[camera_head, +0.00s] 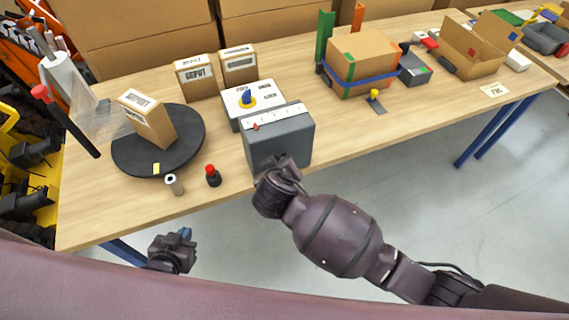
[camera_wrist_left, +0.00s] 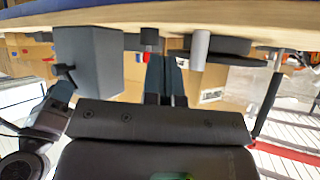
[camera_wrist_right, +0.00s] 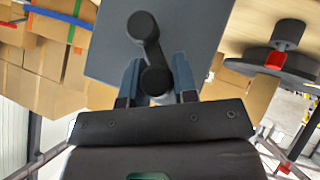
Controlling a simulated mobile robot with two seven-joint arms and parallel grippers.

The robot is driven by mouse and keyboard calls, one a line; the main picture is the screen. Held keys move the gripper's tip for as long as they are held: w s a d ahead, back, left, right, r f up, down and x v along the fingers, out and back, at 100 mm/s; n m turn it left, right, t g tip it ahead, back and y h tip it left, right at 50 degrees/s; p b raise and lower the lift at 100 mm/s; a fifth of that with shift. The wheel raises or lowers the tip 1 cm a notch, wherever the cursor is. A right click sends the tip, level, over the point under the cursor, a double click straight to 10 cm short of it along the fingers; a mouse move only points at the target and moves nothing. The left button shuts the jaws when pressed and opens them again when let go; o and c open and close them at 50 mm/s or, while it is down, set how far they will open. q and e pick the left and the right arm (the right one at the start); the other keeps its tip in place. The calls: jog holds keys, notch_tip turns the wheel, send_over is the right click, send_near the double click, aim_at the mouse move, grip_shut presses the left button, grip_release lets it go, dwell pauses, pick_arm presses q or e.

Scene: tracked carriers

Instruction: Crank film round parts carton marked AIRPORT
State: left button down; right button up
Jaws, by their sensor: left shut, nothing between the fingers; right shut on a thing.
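A brown carton (camera_head: 147,118) with a white label, its text too small to read, stands tilted on a black turntable (camera_head: 187,160). Clear film (camera_head: 98,120) runs from a film roll (camera_head: 66,78) at the left to the carton. A grey crank box (camera_head: 279,140) stands right of the turntable. My right gripper (camera_wrist_right: 155,82) is shut on the black crank handle (camera_wrist_right: 144,28) at the box face; the head view mostly hides this grip. My left gripper (camera_head: 184,234) is shut and empty, off the table's front edge; its closed fingers show in the left wrist view (camera_wrist_left: 165,80).
Two cartons marked DEPOT (camera_head: 197,79) stand behind the turntable. A grey cylinder (camera_head: 174,185) and a red-topped black piece (camera_head: 213,176) stand near the front edge. A blue-strapped carton (camera_head: 361,62) and an open carton (camera_head: 474,48) are farther right. The front right tabletop is mostly clear.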

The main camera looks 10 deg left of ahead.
pick_arm(q)
jog(key=shift+w+f+b, duration=0.5)
jog(key=shift+f+b, duration=0.35)
jog(key=shift+b, duration=0.8)
pick_arm(e)
jog(key=shift+s+a+f+n+t+h, duration=0.15)
jog(key=shift+a+f+n+t+h, duration=0.1)
jog(key=shift+f+n+t+h, duration=0.35)
jog(key=shift+s+a+f+n+t+h, duration=0.15)
jog(key=shift+a+f+n+t+h, duration=0.15)
jog(key=shift+f+n+t+h, duration=0.35)
jog(key=shift+s+a+f+n+t+h, duration=0.15)
jog(key=shift+a+f+n+t+h, duration=0.1)
jog(key=shift+f+n+t+h, duration=0.4)
pick_arm(q)
jog(key=shift+w, duration=0.1)
pick_arm(e)
jog(key=shift+r+h, duration=0.25)
jog(key=shift+h, duration=0.05)
jog(key=o, duration=0.9)
